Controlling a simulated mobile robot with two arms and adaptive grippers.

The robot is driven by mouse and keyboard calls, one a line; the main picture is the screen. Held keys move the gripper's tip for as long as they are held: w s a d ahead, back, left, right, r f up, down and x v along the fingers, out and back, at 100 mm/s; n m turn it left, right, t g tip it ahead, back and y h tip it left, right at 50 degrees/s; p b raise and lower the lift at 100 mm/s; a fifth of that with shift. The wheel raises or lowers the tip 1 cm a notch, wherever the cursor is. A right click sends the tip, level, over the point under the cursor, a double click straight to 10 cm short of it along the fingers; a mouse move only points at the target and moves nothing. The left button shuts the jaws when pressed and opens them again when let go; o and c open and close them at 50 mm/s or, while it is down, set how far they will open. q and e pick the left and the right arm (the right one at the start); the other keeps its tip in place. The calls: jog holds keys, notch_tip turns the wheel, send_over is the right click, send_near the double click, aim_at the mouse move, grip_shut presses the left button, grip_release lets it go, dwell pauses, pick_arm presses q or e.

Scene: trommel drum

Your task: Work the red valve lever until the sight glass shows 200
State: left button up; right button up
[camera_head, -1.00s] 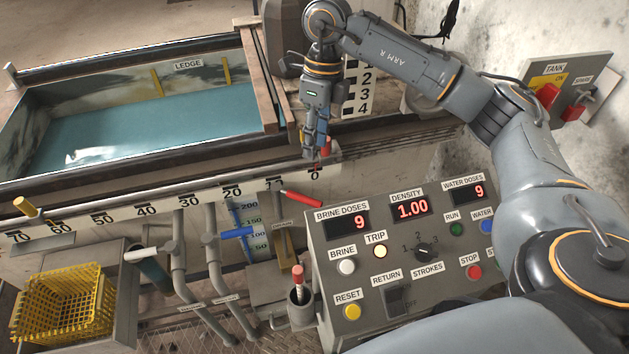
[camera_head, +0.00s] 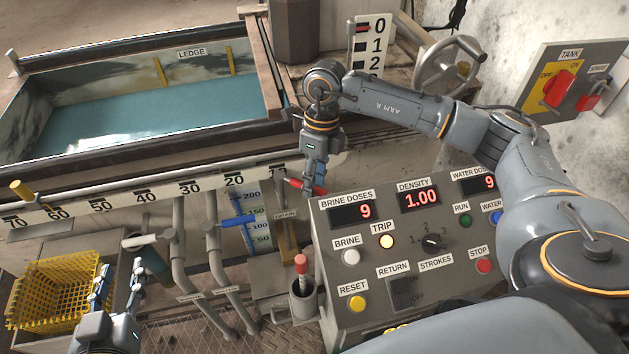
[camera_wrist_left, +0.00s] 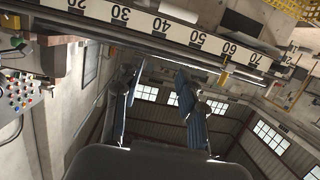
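The red valve lever (camera_head: 294,183) sticks out beside the control panel's top left corner, partly covered by my right gripper. My right gripper (camera_head: 318,190) points down at the lever, its fingers overlapping it; whether they grip it I cannot tell. The sight glass (camera_head: 252,222), a blue strip marked 50 to 200, stands left of the lever, partly crossed by a blue lever (camera_head: 237,222). Its exact level is too small to read. My left gripper (camera_head: 121,287) is open and empty at the lower left, next to the yellow basket; its spread fingers also show in the left wrist view (camera_wrist_left: 158,84).
The control panel (camera_head: 385,270) shows 9, 1.00 and 9. A red-topped handle (camera_head: 301,264) stands in a grey cup left of it. A yellow basket (camera_head: 55,290), pipes and the numbered rail (camera_head: 150,199) lie left. A handwheel (camera_head: 447,62) is at the back.

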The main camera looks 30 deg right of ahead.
pick_arm(q)
jog(key=shift+r, duration=0.1)
pick_arm(e)
grip_shut()
dwell(0.3)
